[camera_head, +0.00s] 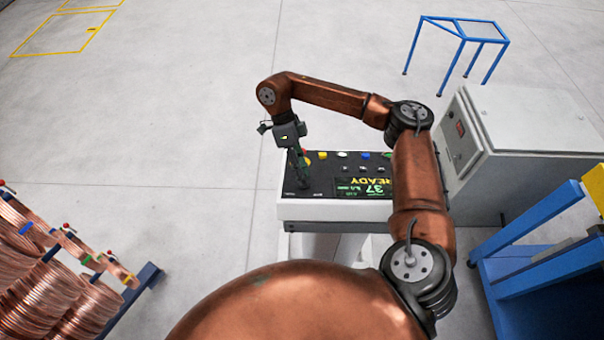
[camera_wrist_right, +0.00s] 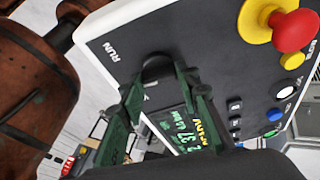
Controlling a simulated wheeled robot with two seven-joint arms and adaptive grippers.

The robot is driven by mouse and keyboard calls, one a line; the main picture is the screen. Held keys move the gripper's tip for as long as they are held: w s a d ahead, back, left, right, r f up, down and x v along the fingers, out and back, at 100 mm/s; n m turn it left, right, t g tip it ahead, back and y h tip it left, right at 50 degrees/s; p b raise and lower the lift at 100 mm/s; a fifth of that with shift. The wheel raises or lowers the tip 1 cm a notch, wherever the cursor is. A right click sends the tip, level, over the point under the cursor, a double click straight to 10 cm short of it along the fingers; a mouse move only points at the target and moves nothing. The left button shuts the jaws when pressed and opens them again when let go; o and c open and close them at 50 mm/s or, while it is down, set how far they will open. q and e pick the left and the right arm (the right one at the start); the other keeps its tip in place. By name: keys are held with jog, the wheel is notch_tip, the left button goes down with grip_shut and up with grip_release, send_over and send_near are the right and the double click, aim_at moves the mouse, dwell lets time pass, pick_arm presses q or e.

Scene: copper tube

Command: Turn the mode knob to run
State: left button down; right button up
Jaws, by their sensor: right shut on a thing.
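The mode knob (camera_wrist_right: 157,67) is a dark round knob on the black face of the control console (camera_head: 322,212). In the right wrist view it sits between the fingertips of my right gripper (camera_wrist_right: 160,82), which is shut on it. The printed word RUN shows on the panel up and left of the knob. The knob's pointer is hidden, so its setting cannot be told. In the head view my right gripper (camera_head: 302,178) reaches down to the panel's left part and hides the knob. My left gripper is not in view.
A grey cabinet (camera_head: 520,150) stands right of the console. Copper coils (camera_head: 60,300) are at lower left. The floor left of the console is clear.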

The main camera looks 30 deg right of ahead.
jog(key=m, duration=0.3)
jog(key=shift+w+f+m+g+y, duration=0.1)
jog(key=shift+m+g+y, duration=0.3)
jog(key=shift+d+m+y, duration=0.1)
jog(key=shift+m+y, duration=0.4)
jog(key=shift+m, duration=1.4)
jog(key=o, duration=1.2)
jog(key=shift+w, duration=0.1)
jog(key=shift+c, duration=0.2)
jog(key=v, duration=1.2)
jog(key=shift+w, duration=0.15)
jog(key=shift+d+f, duration=0.1)
